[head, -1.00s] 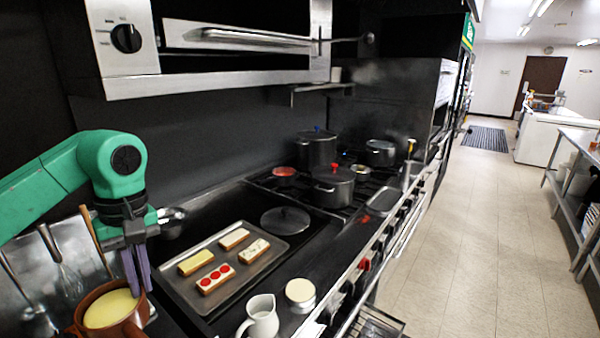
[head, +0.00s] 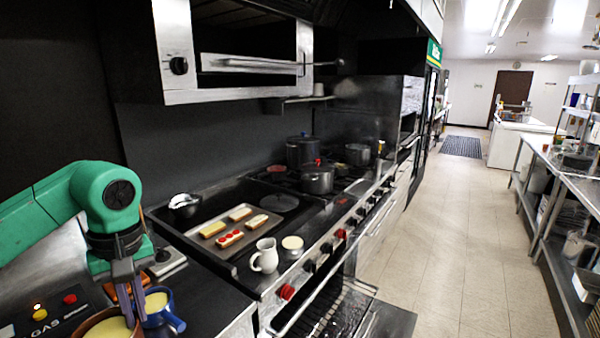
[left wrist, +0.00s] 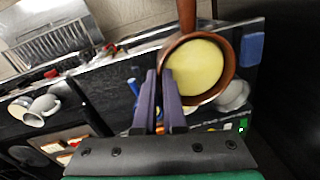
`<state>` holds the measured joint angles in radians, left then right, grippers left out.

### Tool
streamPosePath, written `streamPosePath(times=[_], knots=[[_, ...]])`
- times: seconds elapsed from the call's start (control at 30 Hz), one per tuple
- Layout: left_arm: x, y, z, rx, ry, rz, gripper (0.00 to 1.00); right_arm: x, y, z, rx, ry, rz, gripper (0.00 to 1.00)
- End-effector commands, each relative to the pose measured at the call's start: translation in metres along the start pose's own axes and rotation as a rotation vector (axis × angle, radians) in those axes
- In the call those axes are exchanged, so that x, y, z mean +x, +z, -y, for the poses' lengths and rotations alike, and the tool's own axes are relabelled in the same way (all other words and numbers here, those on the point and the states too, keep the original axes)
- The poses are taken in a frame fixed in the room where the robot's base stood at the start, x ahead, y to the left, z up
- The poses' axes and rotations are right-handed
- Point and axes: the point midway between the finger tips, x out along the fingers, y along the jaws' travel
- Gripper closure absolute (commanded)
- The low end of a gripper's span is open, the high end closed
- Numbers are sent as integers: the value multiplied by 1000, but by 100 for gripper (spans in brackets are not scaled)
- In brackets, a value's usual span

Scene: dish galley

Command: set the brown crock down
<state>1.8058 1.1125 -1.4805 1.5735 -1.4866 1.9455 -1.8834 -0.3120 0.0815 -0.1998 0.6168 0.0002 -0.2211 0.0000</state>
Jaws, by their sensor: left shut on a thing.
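The brown crock (head: 86,321), with a pale yellow filling, is at the bottom left of the head view, partly cut off by the frame edge. My left gripper (head: 129,308) points down and is shut on its rim. In the left wrist view the crock (left wrist: 232,72) is beside the fingertips (left wrist: 158,76), its brown handle pointing up. I cannot tell whether its base touches the counter. My right gripper is not in view.
A blue pot (head: 165,318) with yellow filling stands just right of the crock. A control panel with buttons (head: 42,315) lies left. A tray (head: 218,247) of slices, a white jug (head: 265,256) and dark cooking pots (head: 317,180) are farther back. Dark counter (head: 208,300) is clear to the right.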

Motion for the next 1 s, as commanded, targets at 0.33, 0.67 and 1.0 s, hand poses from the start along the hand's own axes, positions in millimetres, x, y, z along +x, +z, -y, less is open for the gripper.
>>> streamPosePath(times=[0.33,0.67,1.0], knots=[[91,44,-23,324,-5,-20,100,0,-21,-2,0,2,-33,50],[207,101,-54,754,-1,-56,100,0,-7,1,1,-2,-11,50],[216,104,-57,785,1,-60,100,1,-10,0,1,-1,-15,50]])
